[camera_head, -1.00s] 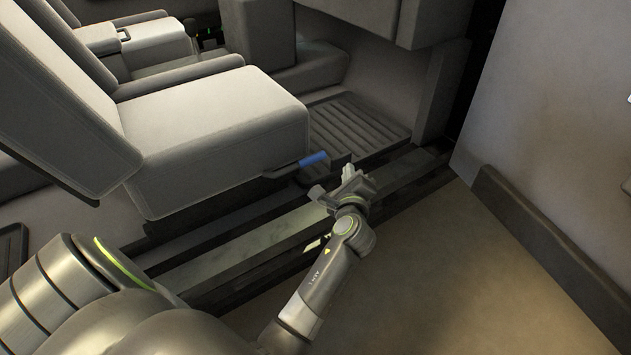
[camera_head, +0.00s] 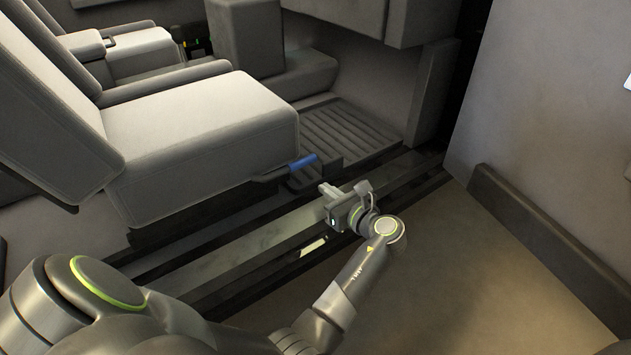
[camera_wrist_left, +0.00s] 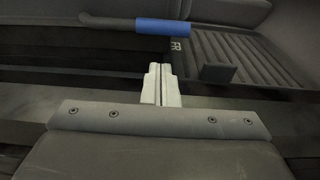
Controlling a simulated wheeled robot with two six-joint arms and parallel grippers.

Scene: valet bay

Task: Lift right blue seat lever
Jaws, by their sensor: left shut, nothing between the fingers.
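The blue-tipped seat lever (camera_head: 301,162) sticks out from the lower front corner of the near grey seat (camera_head: 205,125). In the left wrist view the blue grip (camera_wrist_left: 163,26) is at the top, on a dark bar running left. My left gripper (camera_head: 326,189) is shut and empty, just below and right of the lever in the head view, apart from it. In the left wrist view its pale fingers (camera_wrist_left: 161,84) are together, pointing toward the blue grip with a gap between. My right gripper is not in view.
The door sill (camera_head: 235,240) runs under my left gripper. A ribbed floor mat (camera_head: 345,130) lies beyond the lever. A pale door panel (camera_head: 550,100) stands at the right. The floor (camera_head: 450,270) in front is clear.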

